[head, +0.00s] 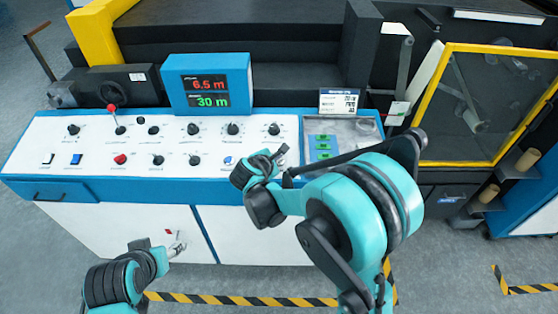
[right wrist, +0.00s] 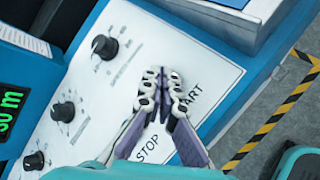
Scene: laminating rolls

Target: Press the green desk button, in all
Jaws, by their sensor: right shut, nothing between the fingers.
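The white control desk (head: 100,150) carries rows of knobs and buttons. I cannot make out a green button on it in either view. In the right wrist view, printed STOP and START labels lie on the panel (right wrist: 215,70) around my right gripper (right wrist: 162,78), whose fingers cover the panel between and above them. My right gripper is shut and empty, pointing down at the panel; I cannot tell whether it touches. In the head view the right gripper (head: 280,154) is over the desk's right part. My left gripper (head: 178,246) is low in front of the desk, its opening unclear.
A tray (head: 345,127) with green labels (head: 323,144) is right of the knobs. A yellow-framed guard (head: 485,105) is at the right.

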